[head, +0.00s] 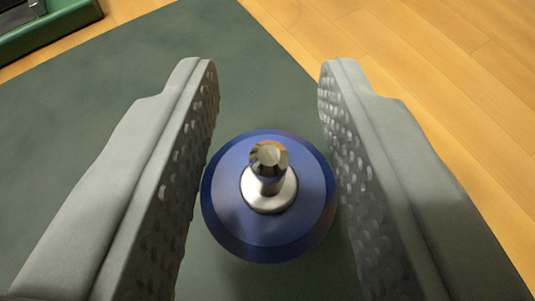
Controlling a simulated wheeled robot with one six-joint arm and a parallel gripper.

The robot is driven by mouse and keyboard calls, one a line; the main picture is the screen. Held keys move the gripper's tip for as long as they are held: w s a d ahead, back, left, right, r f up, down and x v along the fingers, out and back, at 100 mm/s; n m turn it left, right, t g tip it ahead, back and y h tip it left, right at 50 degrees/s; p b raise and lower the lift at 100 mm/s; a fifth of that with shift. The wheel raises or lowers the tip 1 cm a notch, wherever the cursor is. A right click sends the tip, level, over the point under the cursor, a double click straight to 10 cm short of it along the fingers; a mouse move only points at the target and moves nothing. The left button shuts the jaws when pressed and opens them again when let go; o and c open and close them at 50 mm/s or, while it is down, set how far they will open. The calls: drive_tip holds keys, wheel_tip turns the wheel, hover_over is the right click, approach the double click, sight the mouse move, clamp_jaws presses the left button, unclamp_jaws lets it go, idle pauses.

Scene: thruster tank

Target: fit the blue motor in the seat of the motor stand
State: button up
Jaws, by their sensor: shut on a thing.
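The blue motor (268,230) is between the two grey, dimpled fingers of my gripper (266,72). I see its round blue top, with a silver collar and a short metal shaft at the centre pointing up towards the camera. My gripper is shut on the motor, with one finger at its left side and one at its right. The motor's lower body is hidden under its top, so I cannot tell its height above the mat. The motor stand cannot be made out in this view.
A dark green mat (110,110) lies below and around the gripper. Its right edge meets a light wooden surface (440,60). A green tray (60,35) with a dark grey thing in it is at the upper left corner. The mat ahead of the fingers looks clear.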

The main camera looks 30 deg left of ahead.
drive_tip(key=shift+f, duration=1.1)
drive_tip(key=o, duration=1.1)
drive_tip(key=shift+s+d+r, duration=0.25)
drive_tip(key=shift+s+r, duration=0.05)
drive_tip(key=shift+s, duration=0.05)
drive_tip(key=v, duration=1.1)
drive_tip(key=shift+f, duration=0.1)
